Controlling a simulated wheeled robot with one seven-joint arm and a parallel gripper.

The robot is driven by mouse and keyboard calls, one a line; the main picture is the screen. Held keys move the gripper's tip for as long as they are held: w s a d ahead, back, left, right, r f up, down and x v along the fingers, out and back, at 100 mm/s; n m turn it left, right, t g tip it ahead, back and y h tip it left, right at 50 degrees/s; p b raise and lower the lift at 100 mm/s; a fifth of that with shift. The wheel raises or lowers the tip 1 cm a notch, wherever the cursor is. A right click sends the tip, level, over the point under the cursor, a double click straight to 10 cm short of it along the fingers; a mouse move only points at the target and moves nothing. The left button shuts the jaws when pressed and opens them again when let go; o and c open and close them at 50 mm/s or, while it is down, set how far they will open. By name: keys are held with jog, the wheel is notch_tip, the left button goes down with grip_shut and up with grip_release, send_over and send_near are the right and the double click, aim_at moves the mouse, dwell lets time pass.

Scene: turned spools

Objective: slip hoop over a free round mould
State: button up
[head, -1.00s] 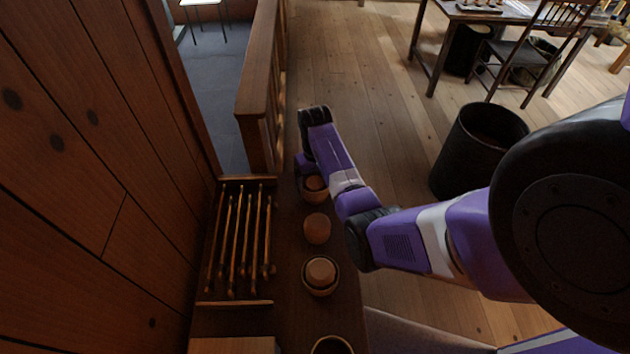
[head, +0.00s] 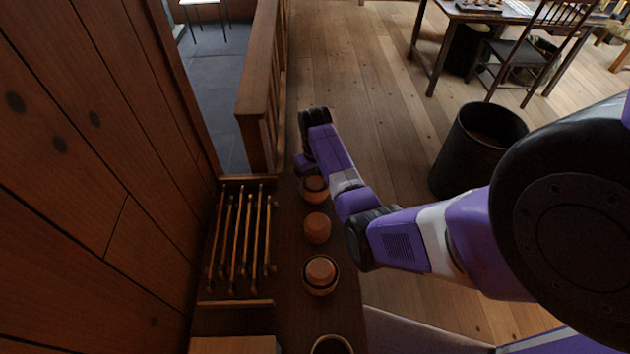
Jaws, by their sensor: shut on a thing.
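My gripper (head: 304,164) points down at the far end of the dark bench, and my wrist mostly hides its fingers. It is shut on a hoop (head: 303,189), which shows as a thin dark ring at the farthest round mould (head: 316,184). I cannot tell whether the hoop is around this mould or just above it. The middle mould (head: 317,228) is bare and apart from my gripper. A nearer mould (head: 320,269) stands with a ring (head: 321,290) around it. A dark-mouthed round piece (head: 332,345) is cut off at the bottom edge.
A rack of several thin wooden rods (head: 240,235) lies left of the moulds, beside the plank wall (head: 90,180). A wooden railing (head: 262,90) stands beyond the bench. A black bin (head: 478,150) stands on the floor to the right, with a table and chair behind.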

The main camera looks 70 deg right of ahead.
jog(key=shift+f, duration=0.2)
dwell(0.5)
jog(key=o, duration=1.2)
jog(key=shift+r+p, duration=0.75)
jog(key=shift+p, duration=0.15)
jog(key=shift+r+p, duration=1.1)
jog(key=shift+r, duration=2.4)
